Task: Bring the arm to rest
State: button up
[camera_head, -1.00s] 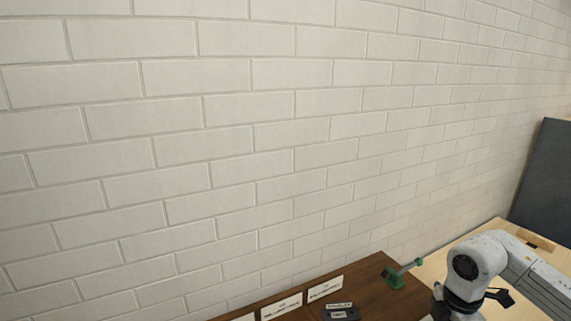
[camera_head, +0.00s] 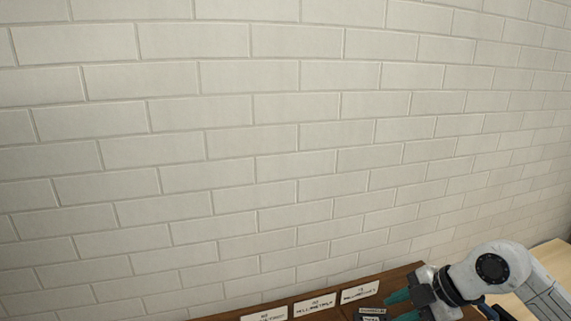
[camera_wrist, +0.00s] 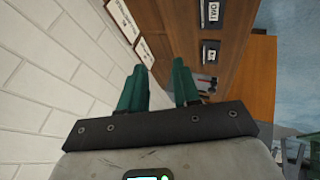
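My arm reaches in from the lower right of the head view, with its white rounded wrist joint in front of the wooden surface. My gripper (camera_head: 394,308) points left over the brown wooden board (camera_head: 405,272). In the wrist view my gripper (camera_wrist: 159,68) shows its two teal fingers standing apart. Nothing shows between them, so it is open and empty. The brown board (camera_wrist: 180,25) lies beyond the fingertips. The fingers look clear of the wall, but I cannot tell their exact distance from the board.
A white brick wall (camera_head: 250,150) fills most of the head view. White label cards (camera_head: 315,305) stand along the board's back edge. Small dark labelled boxes (camera_wrist: 210,52) sit on the board. A lighter wooden surface (camera_head: 552,254) lies at the right.

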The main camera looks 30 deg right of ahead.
jog(key=w+a+r+n+t+y, duration=0.2)
jog(key=w+a+r+t+y, duration=0.25)
jog(key=r, duration=0.45)
jog(key=w+a+r+n+t+y, duration=0.1)
jog(key=w+a+r+t+y, duration=0.15)
jog(key=w+a+r, duration=0.45)
jog(key=s+d+r+m+t+h, duration=0.1)
jog(key=s+r+m+t+h, duration=0.2)
jog(key=r+m+t+h, duration=0.7)
jog(key=d+f+m+g+h, duration=0.2)
jog(key=d+m+h, duration=0.5)
jog(key=m+h, duration=0.45)
jog(key=s+f+m+g+y, duration=0.2)
jog(key=f+g, duration=0.2)
jog(key=f, duration=0.7)
jog(key=s+f+m+g+y, duration=0.2)
jog(key=f+g, duration=0.3)
jog(key=f, duration=0.6)
jog(key=s+a+f+n+g+y, duration=0.3)
jog(key=s+a+f+g, duration=0.2)
jog(key=s+f, duration=0.5)
jog(key=s+a+f+n+g+y, duration=0.3)
jog(key=s+a+f+g+y, duration=0.1)
jog(key=s+f, duration=0.7)
jog(key=a+f+g, duration=0.1)
jog(key=a, duration=0.1)
jog(key=shift+s+a+n+g, duration=0.2)
jog(key=shift+a+n+g, duration=0.1)
jog(key=shift+n+g, duration=0.1)
